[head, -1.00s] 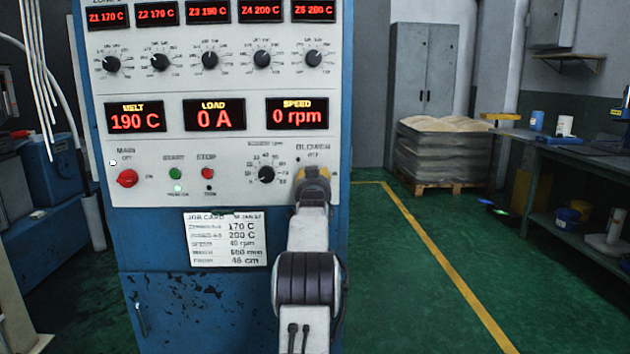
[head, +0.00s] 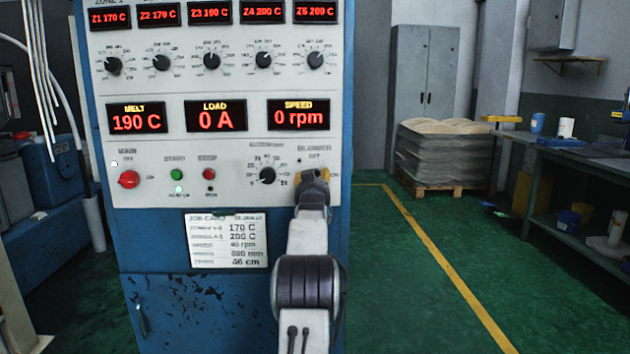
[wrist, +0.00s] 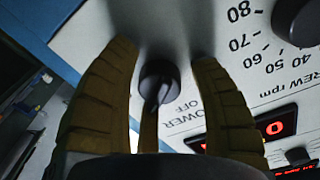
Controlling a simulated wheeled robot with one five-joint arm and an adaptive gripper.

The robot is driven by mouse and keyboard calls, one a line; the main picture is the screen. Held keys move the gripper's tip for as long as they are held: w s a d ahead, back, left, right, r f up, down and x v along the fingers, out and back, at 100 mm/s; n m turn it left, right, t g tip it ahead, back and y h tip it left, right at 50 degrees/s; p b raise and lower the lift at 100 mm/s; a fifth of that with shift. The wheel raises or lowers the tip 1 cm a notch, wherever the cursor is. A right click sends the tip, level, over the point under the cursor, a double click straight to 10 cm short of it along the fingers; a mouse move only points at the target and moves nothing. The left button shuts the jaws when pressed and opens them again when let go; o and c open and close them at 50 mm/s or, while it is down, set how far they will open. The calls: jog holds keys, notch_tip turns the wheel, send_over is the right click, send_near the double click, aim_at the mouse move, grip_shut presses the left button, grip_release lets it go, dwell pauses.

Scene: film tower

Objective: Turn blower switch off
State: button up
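My gripper (wrist: 164,58) is open, with one tan finger on each side of the knob; contact cannot be made out. In the head view my gripper (head: 311,176) is at the right end of the panel's bottom row, under the "BLOWER" label (head: 314,150), and hides the knob.
The white panel carries a red main switch (head: 129,179), a green start button (head: 176,175), a red stop button (head: 209,174) and a screw rpm dial (head: 267,176) close left of my gripper. A job card (head: 226,240) hangs below.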

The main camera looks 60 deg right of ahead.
jog(key=shift+o, duration=1)
jog(key=shift+s+r, duration=0.1)
jog(key=shift+r, duration=0.05)
jog(key=v, duration=1.2)
jog(key=shift+c, duration=0.2)
